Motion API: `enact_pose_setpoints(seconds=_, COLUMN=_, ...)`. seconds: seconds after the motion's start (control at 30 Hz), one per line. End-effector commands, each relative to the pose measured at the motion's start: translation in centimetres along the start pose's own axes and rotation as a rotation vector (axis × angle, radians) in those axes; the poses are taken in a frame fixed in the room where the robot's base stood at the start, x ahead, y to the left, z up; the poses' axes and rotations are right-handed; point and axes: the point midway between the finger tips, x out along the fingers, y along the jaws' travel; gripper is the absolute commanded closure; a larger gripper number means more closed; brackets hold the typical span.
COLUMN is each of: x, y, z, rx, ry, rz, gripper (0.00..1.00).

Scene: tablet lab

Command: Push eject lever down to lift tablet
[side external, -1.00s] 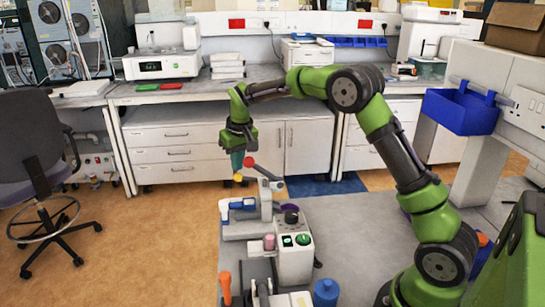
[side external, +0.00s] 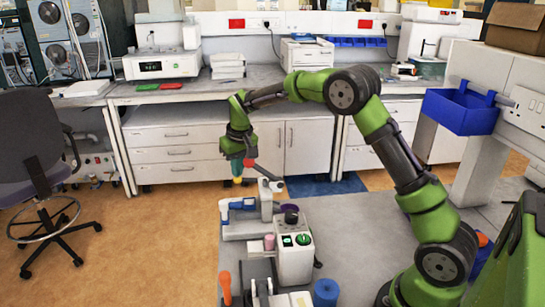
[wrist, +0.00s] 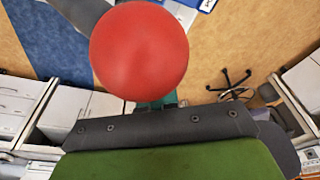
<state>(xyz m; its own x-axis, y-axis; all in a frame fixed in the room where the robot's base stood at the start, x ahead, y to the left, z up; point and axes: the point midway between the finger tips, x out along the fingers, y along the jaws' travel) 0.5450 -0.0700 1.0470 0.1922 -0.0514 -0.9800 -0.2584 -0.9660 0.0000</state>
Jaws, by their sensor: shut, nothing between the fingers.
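The eject lever is a grey bar (side external: 268,173) with a red ball knob (side external: 249,162), rising up and left from the bench device (side external: 293,260). The red ball (wrist: 139,50) fills the upper middle of the wrist view, and the bar (wrist: 75,12) runs off to its upper left. My gripper (side external: 237,170), with teal fingers, is shut and empty. It is at the knob's left in the side view and overlaps part of it. Contact cannot be told. In the wrist view the ball hides most of the fingers. I cannot make out a tablet.
The device also has a blue handle (side external: 240,204), a black knob (side external: 291,217) and a green switch (side external: 303,239). An orange handle (side external: 226,288) and a blue cylinder (side external: 326,292) stand in front. The grey bench (side external: 365,225) is clear to the right.

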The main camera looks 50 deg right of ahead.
Motion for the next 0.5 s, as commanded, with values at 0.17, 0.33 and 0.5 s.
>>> enact_pose_setpoints(seconds=0.17, x=0.02, y=0.01, z=0.01, rx=0.000, ry=-0.001, rz=0.000, gripper=1.00)
enact_pose_setpoints(seconds=0.33, x=0.33, y=-0.01, z=0.08, rx=0.000, ry=-0.002, rz=0.000, gripper=1.00)
enact_pose_setpoints(seconds=0.5, x=0.65, y=-0.04, z=0.13, rx=0.001, ry=-0.002, rz=0.000, gripper=1.00)
